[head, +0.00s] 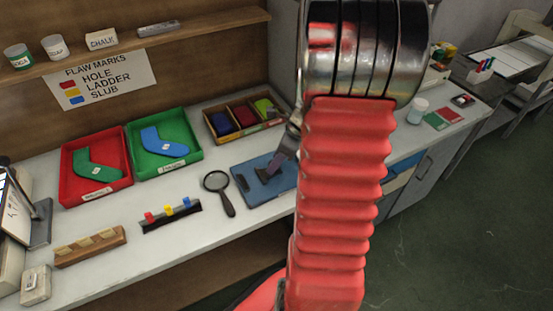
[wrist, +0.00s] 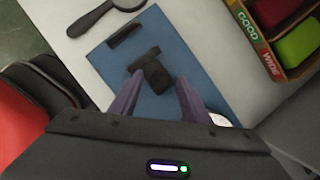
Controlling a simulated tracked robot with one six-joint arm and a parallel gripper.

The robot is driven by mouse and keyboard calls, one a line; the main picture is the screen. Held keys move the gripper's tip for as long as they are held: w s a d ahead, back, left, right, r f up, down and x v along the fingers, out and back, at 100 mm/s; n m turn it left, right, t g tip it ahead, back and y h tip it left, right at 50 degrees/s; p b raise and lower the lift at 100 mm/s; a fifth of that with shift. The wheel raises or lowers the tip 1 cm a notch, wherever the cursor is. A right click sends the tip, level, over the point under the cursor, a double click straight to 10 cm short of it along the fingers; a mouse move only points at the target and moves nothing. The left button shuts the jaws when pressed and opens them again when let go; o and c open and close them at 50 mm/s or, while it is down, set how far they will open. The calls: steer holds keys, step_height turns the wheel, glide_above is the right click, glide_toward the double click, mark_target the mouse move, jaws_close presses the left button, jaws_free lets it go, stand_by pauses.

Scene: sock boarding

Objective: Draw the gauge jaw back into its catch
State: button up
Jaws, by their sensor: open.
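The gauge is a flat blue board (head: 283,183) on the bench, partly hidden by my arm in the head view; it also shows in the wrist view (wrist: 187,62). A dark bar (wrist: 124,34) lies near one end of the board. The dark gauge jaw (wrist: 155,74), a blocky piece with a crosspiece, stands apart from that bar, nearer my gripper. My gripper (wrist: 160,79) is open, its two purple fingers pointing at the board on either side of the jaw's near end. I cannot tell whether they touch it. I cannot make out the catch.
A magnifying glass (head: 228,204) lies beside the board. A divided box (head: 262,127) stands behind it, with red (head: 69,190) and green (head: 196,152) trays further left. A rack with coloured pegs (head: 171,218) lies toward the front edge. Bare bench surrounds the magnifying glass.

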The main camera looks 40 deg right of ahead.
steer(key=shift+c, duration=0.5)
jaws_close()
